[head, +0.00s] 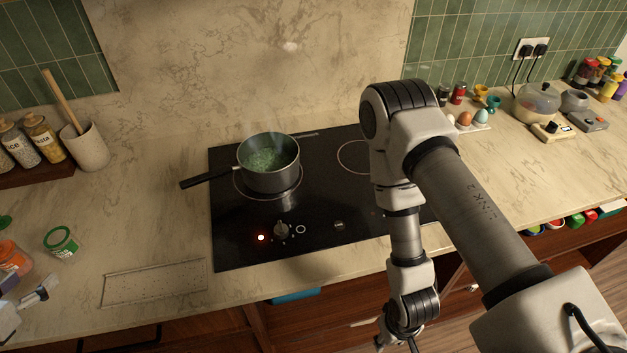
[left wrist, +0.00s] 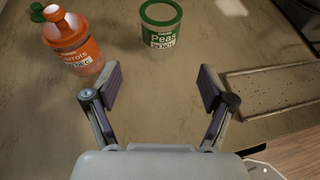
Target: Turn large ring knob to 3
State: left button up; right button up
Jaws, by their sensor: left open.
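A black hob (head: 235,250) is set in the counter. A small knob (head: 281,229) is at its front, with a lit red light (head: 261,237) to its left and a white ring mark (head: 300,229) to its right. The knob's setting is too small to read. A second knob (head: 339,225) is farther right, partly unclear. My left gripper (head: 42,290) is open and empty at the far left, well away from the knob; its spread fingers show in the left wrist view (left wrist: 160,85). My right gripper (head: 400,340) hangs low at the bottom edge, its fingers mostly cut off.
A pot (head: 270,178) of green food steams on the back left burner, handle pointing left. A green-lidded peas tub (head: 61,243) and an orange carrots jar (head: 14,257) stand near my left gripper. A speckled board (head: 155,282) lies left of the hob. My right arm covers the hob's right side.

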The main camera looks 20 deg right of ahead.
aim_at(281, 230)
jog(key=k+l, duration=0.1)
jog(key=l, duration=0.3)
jog(key=k+l, duration=0.1)
jog(key=l, duration=0.3)
jog(key=l+z, duration=0.1)
jog(key=l, duration=0.3)
jog(key=k, duration=0.05)
